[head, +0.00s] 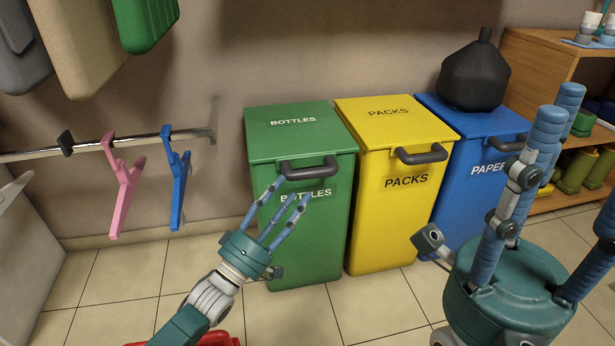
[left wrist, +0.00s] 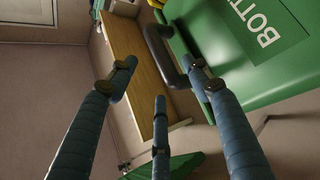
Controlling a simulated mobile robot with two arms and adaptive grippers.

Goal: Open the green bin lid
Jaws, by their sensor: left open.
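The green bin (head: 300,240) stands at the left of a row, marked BOTTLES. Its lid (head: 290,130) is closed flat, with a dark bar handle (head: 309,168) at the front edge. My left gripper (head: 284,192) is open and empty, its fingers pointing up just below and in front of the handle. In the left wrist view the handle (left wrist: 160,52) shows beyond the spread fingertips, near the gap between them; I cannot tell whether any finger touches it. My right gripper (head: 570,170) is large at the right, fingers apart and pointing up, with nothing visible in it.
A yellow bin (head: 390,220) and a blue bin (head: 480,129) stand to the right, with a dark bag (head: 474,78) on the blue lid. A rail (head: 90,148) with pink and blue hangers is on the left wall. A wooden shelf (head: 540,60) stands far right.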

